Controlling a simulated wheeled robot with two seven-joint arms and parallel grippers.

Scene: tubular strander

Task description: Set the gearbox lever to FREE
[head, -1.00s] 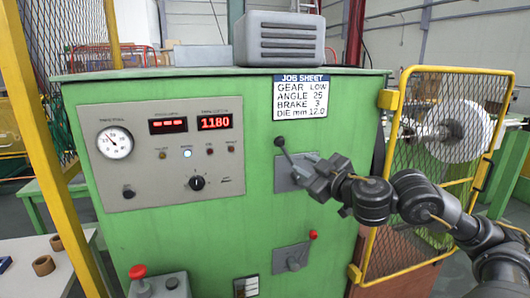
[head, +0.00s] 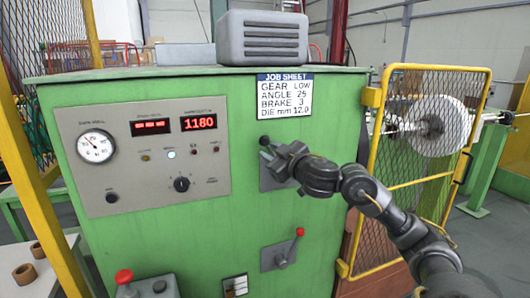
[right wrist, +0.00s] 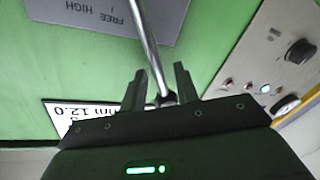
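The gearbox lever is a metal rod with a small dark knob (head: 264,140) on a grey plate (head: 268,182) on the green machine front, below the job sheet. In the head view my right gripper (head: 276,154) is at the lever and hides most of the rod. In the right wrist view the rod (right wrist: 147,38) runs down to its dark knob (right wrist: 167,98), between the two spread fingers of the right gripper (right wrist: 160,80). The knob lies closer to the right-hand finger; contact is unclear. FREE and HIGH show on the plate (right wrist: 110,30). My left gripper is out of view.
A lower lever with a red knob (head: 299,231) sits below on the same front. The job sheet (head: 284,96) reads GEAR LOW. A gauge panel (head: 145,155) is on the left. A yellow mesh guard (head: 425,140) stands to the right, near my right arm.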

